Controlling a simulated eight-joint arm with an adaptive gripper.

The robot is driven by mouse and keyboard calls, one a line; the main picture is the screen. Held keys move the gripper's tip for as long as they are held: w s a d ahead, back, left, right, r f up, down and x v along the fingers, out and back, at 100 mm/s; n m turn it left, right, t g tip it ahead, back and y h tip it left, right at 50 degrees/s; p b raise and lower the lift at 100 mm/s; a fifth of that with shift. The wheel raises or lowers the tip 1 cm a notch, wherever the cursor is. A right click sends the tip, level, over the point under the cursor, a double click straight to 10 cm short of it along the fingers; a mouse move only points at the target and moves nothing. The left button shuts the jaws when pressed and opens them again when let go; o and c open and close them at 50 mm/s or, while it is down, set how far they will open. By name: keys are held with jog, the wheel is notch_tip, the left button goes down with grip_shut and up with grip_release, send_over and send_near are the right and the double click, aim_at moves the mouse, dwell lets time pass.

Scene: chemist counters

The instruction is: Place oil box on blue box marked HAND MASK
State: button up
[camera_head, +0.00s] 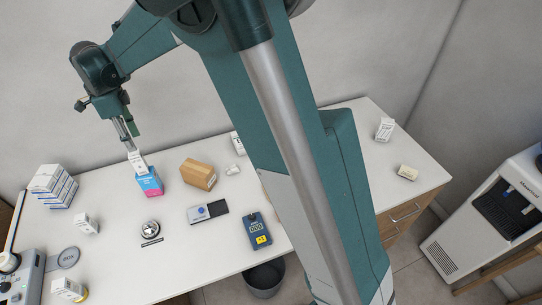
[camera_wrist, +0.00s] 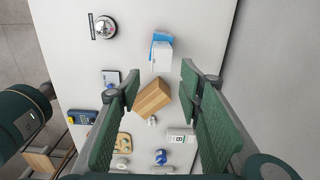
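A blue and pink box (camera_head: 150,182) stands on the white counter, left of centre; its blue part also shows in the wrist view (camera_wrist: 158,38). I take it as the HAND MASK box, though its lettering is too small to read. A small white box (camera_head: 138,161), which I take as the oil box, appears on top of it; it also shows in the wrist view (camera_wrist: 162,58). My gripper (camera_head: 128,144) is just above the white box, pointing down. In the wrist view its green fingers (camera_wrist: 159,72) are apart, with gaps on both sides of the white box.
A brown box (camera_head: 198,174) stands close to the right of the blue and pink box. A metal bell (camera_head: 151,229) sits in front. Stacked white boxes (camera_head: 52,186) are at the left. A blue card terminal (camera_head: 258,230) is at the front right.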

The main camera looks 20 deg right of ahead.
jog(key=s+d+r+n+t, duration=0.1)
jog(key=s+d+r+n, duration=0.3)
jog(key=d, duration=0.4)
jog(key=s+d+r+n+t, duration=0.1)
jog(key=s+d+r+n, duration=0.1)
jog(key=s+d+r, duration=0.55)
jog(key=s+d+r+n+t, duration=0.1)
jog(key=s+d+n, duration=0.2)
jog(key=d, duration=0.6)
jog(key=s+d+f+n+t, duration=0.2)
jog(key=s+d+n, duration=0.2)
jog(key=s+d, duration=0.4)
jog(key=s+d+f+n+t, duration=0.2)
jog(key=s+d+n, duration=0.2)
jog(key=s+d, duration=0.4)
jog(key=s, duration=0.4)
jog(key=shift+s+n, duration=0.2)
jog(key=shift+n, duration=0.1)
jog(key=shift+d, duration=0.1)
